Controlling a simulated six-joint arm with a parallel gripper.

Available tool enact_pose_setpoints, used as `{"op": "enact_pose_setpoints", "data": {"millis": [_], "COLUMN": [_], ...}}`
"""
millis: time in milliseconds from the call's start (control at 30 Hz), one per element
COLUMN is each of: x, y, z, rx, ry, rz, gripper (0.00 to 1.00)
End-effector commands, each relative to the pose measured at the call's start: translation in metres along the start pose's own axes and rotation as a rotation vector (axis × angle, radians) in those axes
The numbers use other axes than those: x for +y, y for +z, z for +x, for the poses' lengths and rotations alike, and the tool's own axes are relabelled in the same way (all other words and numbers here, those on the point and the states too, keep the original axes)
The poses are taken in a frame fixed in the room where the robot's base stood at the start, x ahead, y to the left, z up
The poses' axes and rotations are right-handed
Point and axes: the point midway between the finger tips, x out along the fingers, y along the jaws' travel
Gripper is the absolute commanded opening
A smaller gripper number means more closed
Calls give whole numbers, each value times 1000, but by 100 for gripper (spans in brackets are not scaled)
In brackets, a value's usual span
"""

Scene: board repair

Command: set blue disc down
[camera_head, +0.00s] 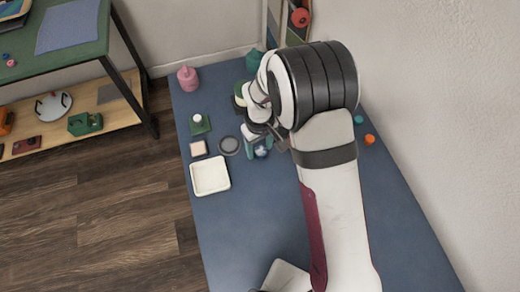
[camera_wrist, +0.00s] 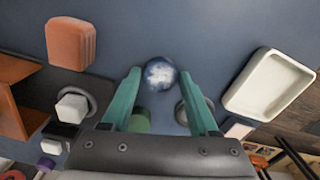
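A small round blue piece with white marbling (camera_wrist: 160,73), which I take for the blue disc, shows between my fingertips in the wrist view. In the head view it (camera_head: 261,152) sits at the blue table, just below my gripper (camera_head: 260,146). My gripper also shows in the wrist view (camera_wrist: 161,74) as two teal fingers, one on each side of the disc. A narrow gap shows between each fingertip and the disc, so the gripper looks open. The disc appears to rest on the table, but its underside is hidden.
A cream tray (camera_head: 222,187), a dark grey round dish (camera_head: 229,146), a pinkish block (camera_head: 198,148) and a green piece (camera_head: 200,128) lie left of my gripper. A pink bottle (camera_head: 188,80) stands farther back.

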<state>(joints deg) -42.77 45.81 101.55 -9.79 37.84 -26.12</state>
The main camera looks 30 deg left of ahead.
Motion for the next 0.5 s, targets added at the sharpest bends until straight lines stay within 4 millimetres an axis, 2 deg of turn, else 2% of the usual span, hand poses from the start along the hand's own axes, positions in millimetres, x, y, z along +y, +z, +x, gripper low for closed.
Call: {"op": "enact_pose_setpoints", "data": {"millis": [33, 300, 500], "x": [0, 0, 0], "y": [0, 0, 0], "z": [0, 0, 0], "rx": [0, 0, 0], "ry": [0, 0, 0], "rz": [0, 0, 0], "gripper": [50, 1, 0]}}
